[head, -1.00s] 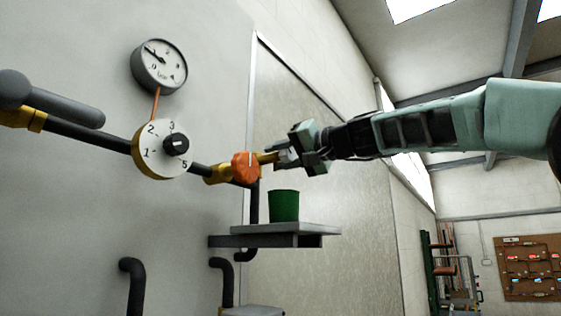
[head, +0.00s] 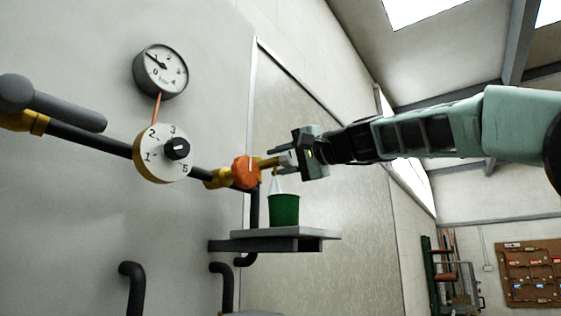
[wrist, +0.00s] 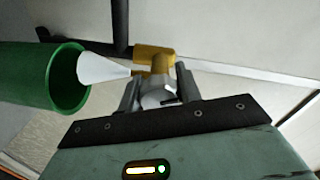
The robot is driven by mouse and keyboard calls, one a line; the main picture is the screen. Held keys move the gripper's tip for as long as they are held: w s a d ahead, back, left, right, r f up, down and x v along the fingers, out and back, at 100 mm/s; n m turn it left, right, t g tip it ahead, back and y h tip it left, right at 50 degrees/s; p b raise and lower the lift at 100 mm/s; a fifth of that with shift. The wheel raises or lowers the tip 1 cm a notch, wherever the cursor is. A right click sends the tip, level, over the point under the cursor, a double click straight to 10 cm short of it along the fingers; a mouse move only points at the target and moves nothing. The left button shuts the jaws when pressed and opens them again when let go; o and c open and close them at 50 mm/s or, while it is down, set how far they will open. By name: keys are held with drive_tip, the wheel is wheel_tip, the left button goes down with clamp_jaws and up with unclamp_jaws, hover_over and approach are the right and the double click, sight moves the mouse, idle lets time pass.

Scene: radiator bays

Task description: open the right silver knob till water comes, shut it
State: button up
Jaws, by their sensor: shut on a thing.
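The silver knob (wrist: 157,96) sits on the end of a brass valve (wrist: 153,57), between my fingers in the wrist view. My gripper (head: 283,158) is shut on the knob, which my fingers mostly hide in the head view. A pale stream of water (wrist: 100,70) runs from the brass spout into a green cup (wrist: 72,80). In the head view the stream (head: 276,186) falls into the same cup (head: 284,212) below the valve.
The cup stands on a grey shelf (head: 285,234). Left of the valve are an orange knob (head: 246,172), a numbered dial (head: 160,152), a gauge (head: 161,70) and a dark pipe (head: 90,138) along the wall.

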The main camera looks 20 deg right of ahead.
drive_tip(key=o, duration=0.9)
drive_tip(key=shift+o, duration=0.2)
drive_tip(key=shift+d, duration=0.1)
drive_tip(key=b+v, duration=0.7)
drive_tip(key=v, duration=1)
drive_tip(key=shift+s, duration=0.15)
